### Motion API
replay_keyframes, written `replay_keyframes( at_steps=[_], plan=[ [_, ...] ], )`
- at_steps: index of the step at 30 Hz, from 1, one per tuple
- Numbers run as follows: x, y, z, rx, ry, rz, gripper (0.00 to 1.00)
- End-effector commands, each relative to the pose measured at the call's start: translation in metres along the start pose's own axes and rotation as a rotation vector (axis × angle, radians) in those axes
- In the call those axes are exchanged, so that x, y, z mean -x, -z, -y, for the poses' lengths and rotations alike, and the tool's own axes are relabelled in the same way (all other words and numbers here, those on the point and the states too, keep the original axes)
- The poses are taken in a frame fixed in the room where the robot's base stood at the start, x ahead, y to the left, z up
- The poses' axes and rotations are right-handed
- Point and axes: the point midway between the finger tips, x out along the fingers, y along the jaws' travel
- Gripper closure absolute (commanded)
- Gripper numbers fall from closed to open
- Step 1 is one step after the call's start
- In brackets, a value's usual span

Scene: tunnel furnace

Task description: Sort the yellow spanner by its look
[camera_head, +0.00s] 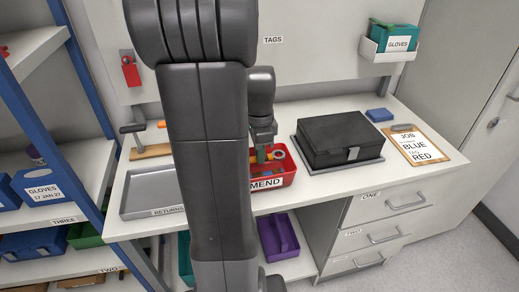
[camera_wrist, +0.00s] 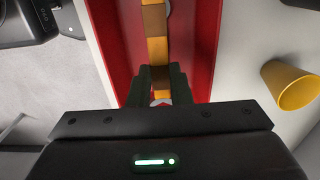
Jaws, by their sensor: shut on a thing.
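My gripper (camera_head: 262,152) is at the red bin (camera_head: 266,183) labelled MEND, partly hidden by my arm in the head view. In the wrist view my gripper (camera_wrist: 161,88) is shut on the yellow spanner (camera_wrist: 154,50), a strip with yellow and brown bands. The spanner runs away from the fingers between the red walls of the bin (camera_wrist: 206,45). A grey rounded part shows at its far end, at the frame's top edge. I cannot tell whether the spanner touches the bin floor.
A grey tray (camera_head: 147,197) labelled RETURNS lies left of the bin. A black case (camera_head: 341,138) and a clipboard (camera_head: 416,146) reading "JOB BLUE TAG RED" are to the right. A yellow cup (camera_wrist: 291,86) stands beside the bin in the wrist view. A purple bin (camera_head: 278,237) is below.

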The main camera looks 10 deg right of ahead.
Motion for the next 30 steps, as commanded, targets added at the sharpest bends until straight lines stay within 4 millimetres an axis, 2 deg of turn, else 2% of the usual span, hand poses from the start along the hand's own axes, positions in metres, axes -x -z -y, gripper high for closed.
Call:
replay_keyframes(
  at_steps=[3, 18, 30],
  plan=[
    [-0.013, 0.0, 0.0, 0.0, -0.001, 0.0, 1.0],
    [-0.05, 0.0, 0.0, 0.0, 0.0, 0.0, 1.0],
    [-0.06, 0.0, 0.0, 0.0, 0.0, 0.0, 1.0]
  ],
)
